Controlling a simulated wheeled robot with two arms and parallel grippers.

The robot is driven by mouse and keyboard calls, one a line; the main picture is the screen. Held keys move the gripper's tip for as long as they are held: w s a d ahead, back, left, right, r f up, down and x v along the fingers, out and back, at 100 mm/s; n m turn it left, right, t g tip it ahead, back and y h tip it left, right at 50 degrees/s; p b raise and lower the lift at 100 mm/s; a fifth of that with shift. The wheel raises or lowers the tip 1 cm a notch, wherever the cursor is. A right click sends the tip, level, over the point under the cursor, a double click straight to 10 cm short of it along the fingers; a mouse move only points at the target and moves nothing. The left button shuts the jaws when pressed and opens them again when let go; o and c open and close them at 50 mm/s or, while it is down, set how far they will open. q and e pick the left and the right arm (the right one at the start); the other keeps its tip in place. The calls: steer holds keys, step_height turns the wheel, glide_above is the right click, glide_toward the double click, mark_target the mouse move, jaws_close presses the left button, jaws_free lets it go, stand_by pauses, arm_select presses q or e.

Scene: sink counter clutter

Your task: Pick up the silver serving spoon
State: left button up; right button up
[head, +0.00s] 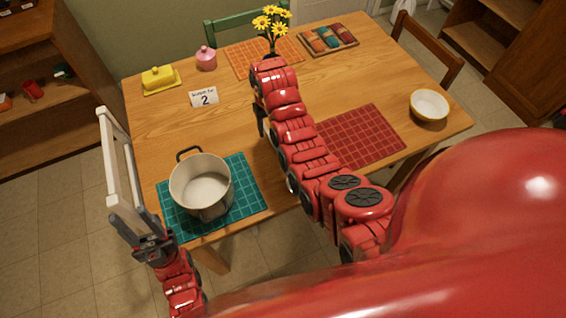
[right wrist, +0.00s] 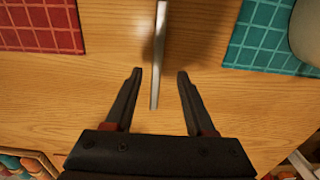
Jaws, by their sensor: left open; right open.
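A thin straight silver strip, which looks like the handle of the silver serving spoon (right wrist: 160,50), shows in the right wrist view above the wooden table. It runs from the top edge down between my right gripper's fingers. Its other end is out of frame, so no bowl shows. My right gripper (right wrist: 159,76) is open, one finger on each side of the strip, with a gap on both sides. In the head view my right arm covers this area, and I cannot make out the spoon.
A pot (head: 202,187) stands on a teal mat (head: 247,184) at the front left. A red mat (head: 365,135) lies to the right. A bowl (head: 429,106), yellow butter dish (head: 160,80), pink jar (head: 206,58), number card (head: 204,97), flowers (head: 271,20) and tray (head: 328,39) stand around.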

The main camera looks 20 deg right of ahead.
mark_target(271, 139)
steer(key=f, duration=0.1)
steer(key=f+p, duration=0.1)
steer(key=f, duration=0.1)
steer(key=shift+d, duration=0.25)
steer(key=shift+f+p, duration=0.3)
steer(key=shift+f, duration=0.4)
jaws_close()
